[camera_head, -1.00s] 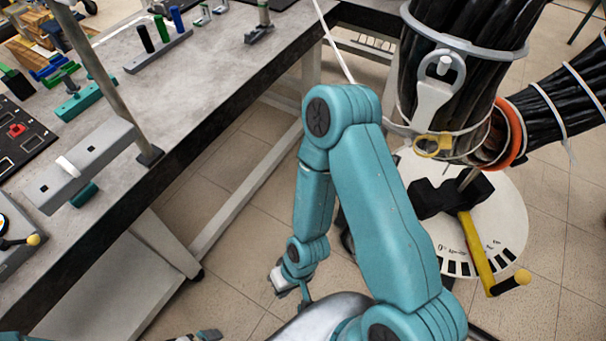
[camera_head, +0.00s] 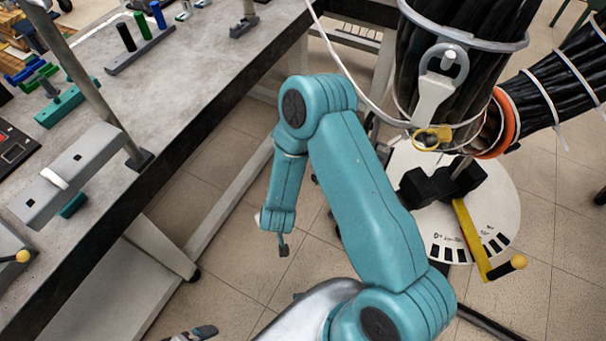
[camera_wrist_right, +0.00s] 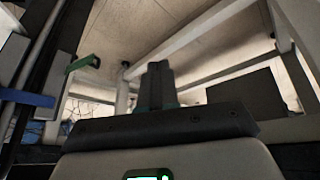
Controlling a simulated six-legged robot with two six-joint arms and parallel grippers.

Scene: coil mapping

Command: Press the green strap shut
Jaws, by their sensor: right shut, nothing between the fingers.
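In the right wrist view a green strip (camera_wrist_right: 84,62), seemingly the green strap, juts from a dark upright bundle at the left. Its far end is dark, and I cannot tell whether it is fastened. My right gripper (camera_wrist_right: 157,80) is shut and empty, to the right of the green strip and apart from it. In the head view my right gripper (camera_head: 280,243) hangs beside the bench, over the floor. No green strap is clear on the cable bundle in the head view. A small part of my left gripper (camera_head: 197,333) seems to show at the bottom edge; its jaws are unclear.
A blue strip (camera_wrist_right: 28,97) crosses the same dark bundle. A thick black cable bundle (camera_head: 420,75) with white bands stands right of my right arm, above a round marked plate (camera_head: 505,205) with a yellow-handled lever (camera_head: 470,240). The grey bench (camera_head: 200,75) fills the left.

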